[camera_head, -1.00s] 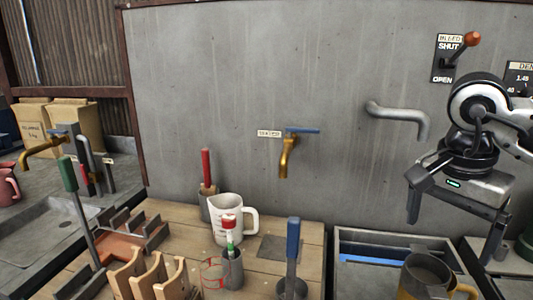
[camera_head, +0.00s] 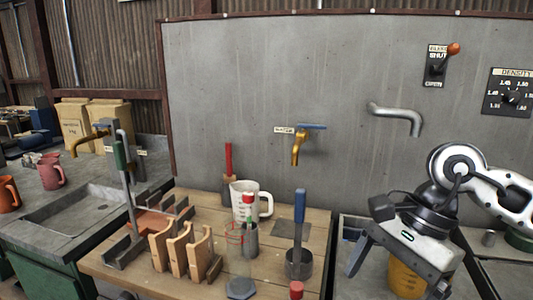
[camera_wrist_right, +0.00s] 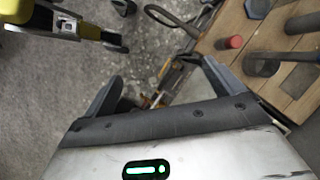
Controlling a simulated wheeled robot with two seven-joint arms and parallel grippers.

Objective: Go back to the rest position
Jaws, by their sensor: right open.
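My right gripper (camera_head: 397,283) hangs at the lower right of the head view, fingers pointing down, open. It overlaps an amber-coloured vessel (camera_head: 405,284) in the picture, which is partly hidden behind it. In the right wrist view the open fingers of my right gripper (camera_wrist_right: 163,88) show with nothing gripped between them, above the grey floor and beside the wooden bench edge. My left gripper does not show in the head view.
A wooden bench (camera_head: 205,200) holds a white measuring jug (camera_head: 247,203), a blue-handled ladle (camera_head: 299,225) and a wooden rack (camera_head: 180,250). A sink (camera_head: 80,205) is at left. The grey wall carries a water tap (camera_head: 297,150), a pipe (camera_head: 400,115) and a red-knobbed lever (camera_head: 443,62).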

